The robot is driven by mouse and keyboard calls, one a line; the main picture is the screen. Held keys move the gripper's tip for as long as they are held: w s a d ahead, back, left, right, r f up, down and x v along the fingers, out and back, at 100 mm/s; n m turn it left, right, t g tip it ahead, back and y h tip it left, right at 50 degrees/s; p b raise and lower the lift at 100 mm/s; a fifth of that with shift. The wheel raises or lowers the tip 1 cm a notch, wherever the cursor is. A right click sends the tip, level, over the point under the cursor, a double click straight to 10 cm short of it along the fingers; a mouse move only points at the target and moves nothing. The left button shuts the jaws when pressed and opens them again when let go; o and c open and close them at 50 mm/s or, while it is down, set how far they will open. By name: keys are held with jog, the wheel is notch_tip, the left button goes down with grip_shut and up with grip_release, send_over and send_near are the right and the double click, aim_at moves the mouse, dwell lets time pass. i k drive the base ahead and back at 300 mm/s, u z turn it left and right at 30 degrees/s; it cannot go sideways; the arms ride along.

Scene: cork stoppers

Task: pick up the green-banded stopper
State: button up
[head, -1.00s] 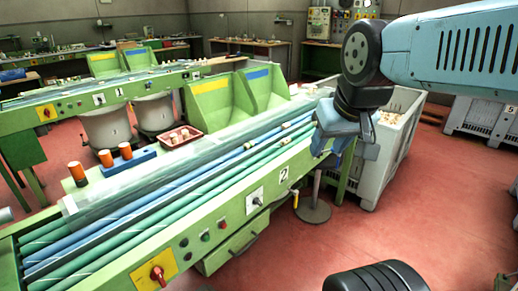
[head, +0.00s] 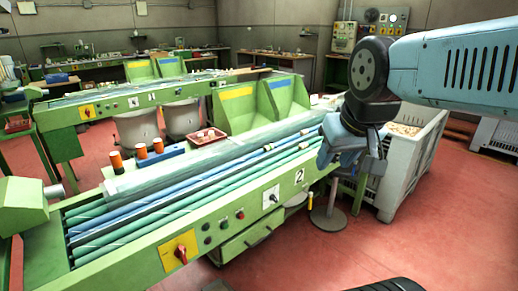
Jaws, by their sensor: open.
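Small pale stoppers lie on the blue and green rollers of the green machine; one (head: 268,147) is on the rollers left of my gripper and another (head: 303,146) is closer to it. They are too small for me to tell which has a green band. My gripper (head: 326,160) hangs from the blue arm over the right end of the rollers, with its fingers pointing down. It is open, and I see nothing held in it. The gripper hides part of the machine's right end.
A red tray (head: 208,140) of stoppers sits on the machine's back edge. A blue rack (head: 160,157) with orange-topped cylinders is left of it. A large grey crate (head: 408,165) of corks stands right, behind my arm. Red floor (head: 420,240) is open at the front right.

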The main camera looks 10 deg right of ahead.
aim_at(267, 148)
jog(key=i, duration=0.85)
jog(key=z, duration=0.05)
